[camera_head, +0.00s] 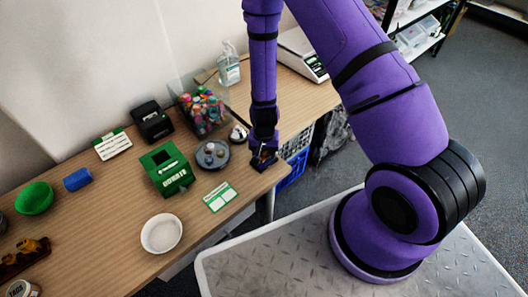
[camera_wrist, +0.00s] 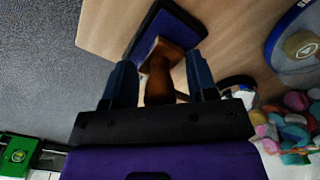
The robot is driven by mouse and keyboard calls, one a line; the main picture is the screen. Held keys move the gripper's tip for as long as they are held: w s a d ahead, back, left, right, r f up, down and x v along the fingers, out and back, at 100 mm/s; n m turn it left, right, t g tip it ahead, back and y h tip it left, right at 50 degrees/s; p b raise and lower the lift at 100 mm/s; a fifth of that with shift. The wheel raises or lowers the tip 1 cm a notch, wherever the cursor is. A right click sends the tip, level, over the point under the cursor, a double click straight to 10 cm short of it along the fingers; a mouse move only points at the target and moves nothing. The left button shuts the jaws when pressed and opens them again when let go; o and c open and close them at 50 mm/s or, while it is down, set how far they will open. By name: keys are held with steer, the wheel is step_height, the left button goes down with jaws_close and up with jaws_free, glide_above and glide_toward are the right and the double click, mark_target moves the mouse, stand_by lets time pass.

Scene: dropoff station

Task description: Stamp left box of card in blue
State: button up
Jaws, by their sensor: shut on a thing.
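My gripper (camera_head: 263,156) is at the table's right edge in the head view. In the wrist view my gripper (camera_wrist: 160,85) is shut on the handle of a brown wooden stamp (camera_wrist: 157,82). The stamp's block is over a dark blue pad (camera_wrist: 148,28) on the table; I cannot tell whether they touch. A white card with a green header (camera_head: 220,197) lies flat near the table's front edge, left of my gripper. Its boxes are too small to make out. The stamp's face is hidden.
A round grey tray (camera_head: 212,154), a silver bell (camera_head: 238,133) and a clear bin of colourful items (camera_head: 203,113) stand left of my gripper. A green box (camera_head: 167,169) and a white bowl (camera_head: 161,233) are near the card. Open floor lies beyond the table's front edge.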

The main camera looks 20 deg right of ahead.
stand_by(0.4)
steer(key=shift+r, duration=3.5)
steer(key=shift+a, duration=0.1)
steer(key=s+a+n, duration=0.3)
steer(key=a+n, duration=0.1)
steer(key=a, duration=0.6)
steer(key=n, duration=0.5)
glide_above(217, 204)
step_height(217, 204, down, 2)
steer(key=shift+f, duration=2.8)
steer(key=shift+f, duration=0.5)
